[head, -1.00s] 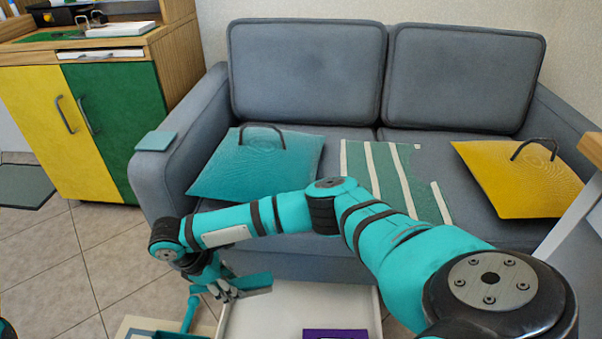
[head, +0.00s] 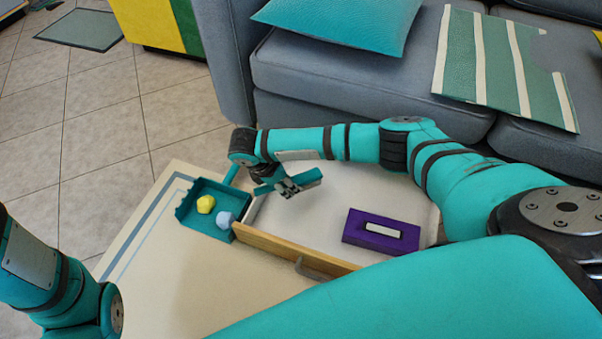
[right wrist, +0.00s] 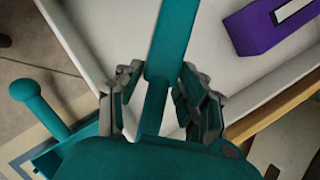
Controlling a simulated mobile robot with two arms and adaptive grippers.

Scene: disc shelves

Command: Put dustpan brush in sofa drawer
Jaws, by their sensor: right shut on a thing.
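My right gripper (head: 286,187) is shut on the teal dustpan brush (head: 305,179) and holds it over the left end of the open sofa drawer (head: 317,207). In the right wrist view, the brush's long teal bar (right wrist: 171,38) runs between the fingers of my right gripper (right wrist: 160,85). The drawer has a white inside and a wooden front with a grey handle. I cannot tell the brush's exact height above the drawer floor. My left gripper is out of view; only part of my left arm shows at bottom left.
A purple box (head: 380,233) with a white strip lies in the drawer's right part. A teal dustpan (head: 190,221) holding a yellow lump (head: 205,204) and a bluish lump (head: 225,219) rests on the beige mat (head: 160,270) beside the drawer. The grey sofa (head: 330,88) stands behind.

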